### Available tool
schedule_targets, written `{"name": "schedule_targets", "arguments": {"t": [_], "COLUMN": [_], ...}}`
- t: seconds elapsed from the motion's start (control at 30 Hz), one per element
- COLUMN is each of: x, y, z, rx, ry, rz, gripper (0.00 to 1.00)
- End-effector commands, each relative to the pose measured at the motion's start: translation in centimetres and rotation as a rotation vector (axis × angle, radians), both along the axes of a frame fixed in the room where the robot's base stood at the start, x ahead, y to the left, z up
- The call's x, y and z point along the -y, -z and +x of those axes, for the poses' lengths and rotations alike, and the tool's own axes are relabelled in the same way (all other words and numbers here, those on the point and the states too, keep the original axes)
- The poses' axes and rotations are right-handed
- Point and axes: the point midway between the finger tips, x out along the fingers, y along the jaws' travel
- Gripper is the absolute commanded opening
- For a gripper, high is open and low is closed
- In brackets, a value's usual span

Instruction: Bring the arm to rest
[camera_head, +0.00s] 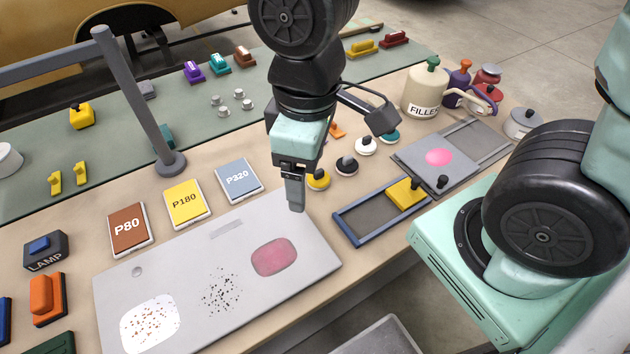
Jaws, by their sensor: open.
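My gripper (295,192) hangs from my arm in the upper middle of the view, pointing down. Its fingers are over the upper right edge of a grey panel (190,263) on the bench. The fingers overlap from this angle, so the gap between them is hard to see. I see nothing held in it. The contact or height between the fingertips and the panel cannot be told exactly. The panel carries a pink patch (275,257), a field of dark specks (221,291) and a white speckled patch (153,325).
Sanding sheets P80 (127,229), P180 (186,204) and P320 (238,180) lie left of my gripper. A grey post (135,100) stands behind them. A blue-framed tray (350,234) with a yellow block (405,194) lies to the right. A FILLER can (424,94) stands further back.

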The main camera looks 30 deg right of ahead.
Motion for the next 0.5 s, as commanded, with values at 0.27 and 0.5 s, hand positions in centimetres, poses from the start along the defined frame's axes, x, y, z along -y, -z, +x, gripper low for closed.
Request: {"name": "schedule_targets", "arguments": {"t": [0.27, 0.5], "x": [-1.4, -1.4], "y": [-1.3, -1.3], "z": [-4.5, -4.4], "rx": [-0.012, -0.012], "ry": [0.122, 0.123], "rz": [0.037, 0.037], "gripper": [0.79, 0.79]}}
